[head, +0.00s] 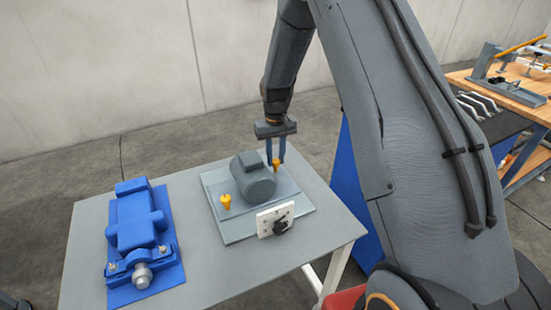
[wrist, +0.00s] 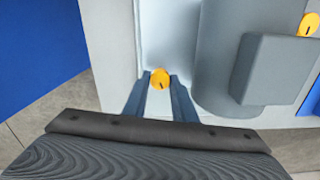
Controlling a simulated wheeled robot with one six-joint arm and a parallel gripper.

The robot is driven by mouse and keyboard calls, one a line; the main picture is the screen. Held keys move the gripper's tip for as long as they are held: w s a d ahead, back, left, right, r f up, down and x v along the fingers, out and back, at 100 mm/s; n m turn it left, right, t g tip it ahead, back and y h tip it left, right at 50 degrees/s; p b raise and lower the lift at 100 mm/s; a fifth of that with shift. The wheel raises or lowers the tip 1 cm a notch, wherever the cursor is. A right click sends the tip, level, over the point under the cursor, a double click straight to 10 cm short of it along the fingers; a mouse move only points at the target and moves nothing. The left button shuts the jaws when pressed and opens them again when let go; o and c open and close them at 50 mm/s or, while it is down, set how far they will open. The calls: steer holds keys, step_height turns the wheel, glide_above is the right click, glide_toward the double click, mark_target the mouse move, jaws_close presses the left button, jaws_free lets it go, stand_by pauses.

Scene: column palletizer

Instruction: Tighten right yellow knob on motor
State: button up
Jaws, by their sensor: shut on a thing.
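The grey motor (head: 255,178) sits on a light grey plate (head: 238,228) on the table. The right yellow knob (head: 276,165) stands at the motor's right, between the fingers of my gripper (head: 275,160). In the wrist view the yellow knob (wrist: 159,78) lies between the blue fingertips of my gripper (wrist: 160,82), which is shut on it from above. The left yellow knob (head: 226,201) stands upright at the motor's left; it also shows at the top right of the wrist view (wrist: 309,24). The motor body (wrist: 240,60) is close beside my right finger in the wrist view.
A white panel with a black dial (head: 275,220) stands at the plate's front edge. A blue pump-like unit (head: 138,235) takes up the table's left side. Bare tabletop (head: 310,235) lies right of the plate. A wooden workbench (head: 510,82) stands at the far right.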

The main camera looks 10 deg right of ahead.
mark_target(276, 161)
steer(key=shift+m, duration=1.6)
steer(key=o, duration=1)
steer(key=shift+o, duration=0.2)
steer(key=shift+r+b, duration=0.15)
steer(key=shift+b, duration=0.15)
steer(key=shift+r+b, duration=0.9)
steer(key=shift+r, duration=2.9)
